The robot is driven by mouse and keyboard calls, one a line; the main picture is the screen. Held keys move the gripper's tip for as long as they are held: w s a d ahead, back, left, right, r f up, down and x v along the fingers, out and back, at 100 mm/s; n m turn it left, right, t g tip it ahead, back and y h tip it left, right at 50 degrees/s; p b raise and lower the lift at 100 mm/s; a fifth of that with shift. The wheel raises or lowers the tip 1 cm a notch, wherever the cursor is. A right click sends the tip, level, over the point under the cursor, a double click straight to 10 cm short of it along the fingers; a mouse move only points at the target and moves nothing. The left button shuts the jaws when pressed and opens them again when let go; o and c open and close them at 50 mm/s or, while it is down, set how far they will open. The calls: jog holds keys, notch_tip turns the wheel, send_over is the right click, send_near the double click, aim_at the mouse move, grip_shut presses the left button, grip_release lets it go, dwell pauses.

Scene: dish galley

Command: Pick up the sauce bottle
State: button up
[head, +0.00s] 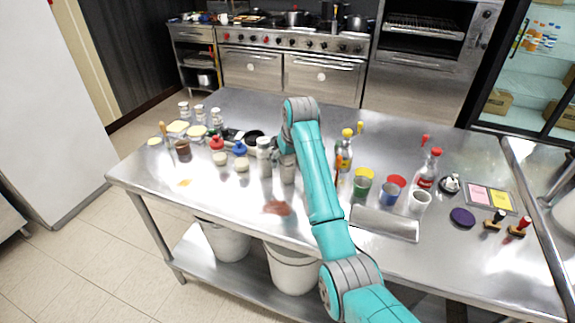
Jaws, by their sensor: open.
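A clear bottle with red contents, a red cap and a pale label (427,172) stands upright at the right of the steel table. A second bottle with a yellow cap (345,153) stands just right of my arm, partly crowded by small things. I cannot tell for sure which one is the sauce bottle. My gripper (287,168) points down over the middle of the table, left of both bottles and apart from them. It is open, small and partly covered by my arm, with nothing seen held. A white-topped bottle (264,156) stands close to its left.
Green-and-yellow (363,184) and blue-and-red (392,189) cups and a white cup (419,201) stand in front of the red-capped bottle. A metal block (384,223) lies near the front edge. Jars and lids crowd the left. The front left tabletop is mostly clear.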

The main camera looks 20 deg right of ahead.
jog(key=shift+w+f, duration=0.1)
jog(key=shift+f, duration=0.05)
grip_shut()
